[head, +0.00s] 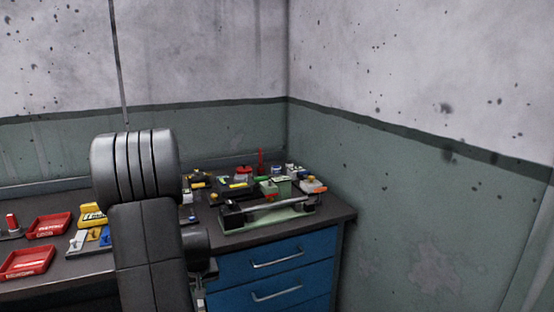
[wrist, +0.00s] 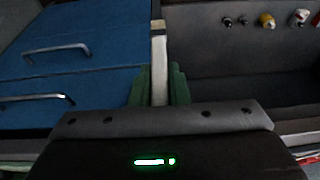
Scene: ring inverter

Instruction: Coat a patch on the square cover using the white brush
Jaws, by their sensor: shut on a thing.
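In the wrist view, my gripper (wrist: 158,88) has its green fingers closed on a slim white brush (wrist: 158,62). The brush sticks out past the fingertips toward the top of the picture, with a tan band near its far end. In the head view my own dark arm stands in front of the bench, and I cannot make out the brush there. I cannot pick out the square cover for certain in either view; it may be among the small things on the bench or hidden behind my arm.
A dark workbench (head: 335,214) with blue drawers (head: 270,262) fills the corner. On it are a pale green fixture with a metal bar (head: 270,208), red trays (head: 50,226) and several small parts. The wrist view shows the blue drawer fronts (wrist: 75,70) left of the brush.

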